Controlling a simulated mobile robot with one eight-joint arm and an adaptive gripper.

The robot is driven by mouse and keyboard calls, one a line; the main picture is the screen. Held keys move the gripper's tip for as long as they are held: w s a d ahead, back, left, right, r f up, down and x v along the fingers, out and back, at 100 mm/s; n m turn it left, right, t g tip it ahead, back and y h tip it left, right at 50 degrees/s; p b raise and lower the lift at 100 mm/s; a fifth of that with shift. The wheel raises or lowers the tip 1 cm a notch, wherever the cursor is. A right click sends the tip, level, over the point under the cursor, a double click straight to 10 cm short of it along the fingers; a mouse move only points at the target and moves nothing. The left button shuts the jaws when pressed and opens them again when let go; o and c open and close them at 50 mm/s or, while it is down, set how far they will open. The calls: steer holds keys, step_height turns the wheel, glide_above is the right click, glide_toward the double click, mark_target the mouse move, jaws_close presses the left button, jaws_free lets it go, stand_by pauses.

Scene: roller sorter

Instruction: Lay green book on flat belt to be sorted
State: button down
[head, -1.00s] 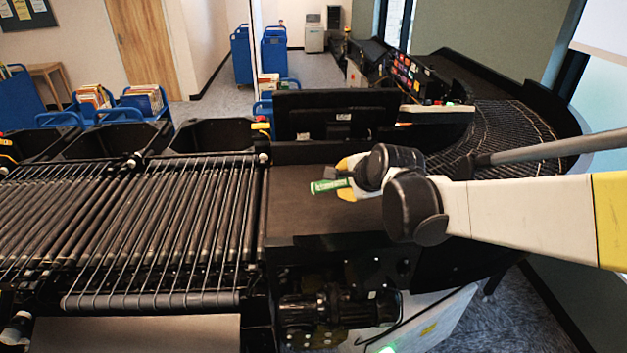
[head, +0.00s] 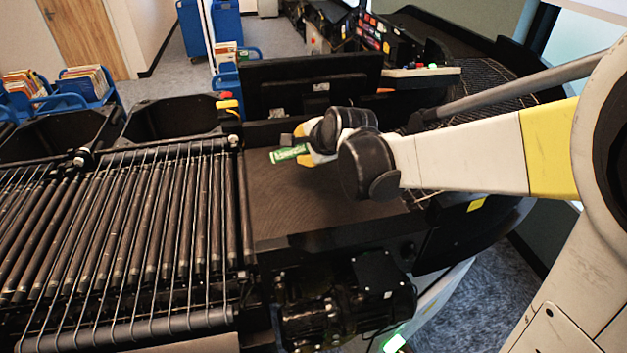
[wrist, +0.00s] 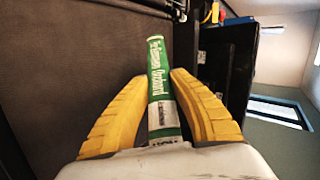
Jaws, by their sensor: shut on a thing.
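The green book (head: 290,154) shows its spine, with white lettering and a pale label, and is held over the flat dark belt (head: 290,205). My gripper (head: 306,146) is shut on it. In the wrist view the green book (wrist: 159,85) stands between the two yellow fingers of my gripper (wrist: 160,105), spine facing the camera. The flat belt (wrist: 85,60) fills the left of that view. Whether the book touches the belt cannot be told; its far side is hidden.
A roller section with wire loops (head: 150,220) adjoins the belt on the left. A black monitor-like panel (head: 310,85) stands behind the belt. A curved roller conveyor (head: 490,90) lies at the right. Black bins (head: 175,118) line the back left. The belt's front part is clear.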

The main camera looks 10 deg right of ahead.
step_height(320, 180, down, 7)
steer(key=b, duration=0.4)
steer(key=shift+r, duration=0.2)
steer(key=c, duration=1.4)
jaws_free()
steer(key=p+v, duration=0.4)
steer(key=v, duration=0.4)
steer(key=shift+p, duration=0.35)
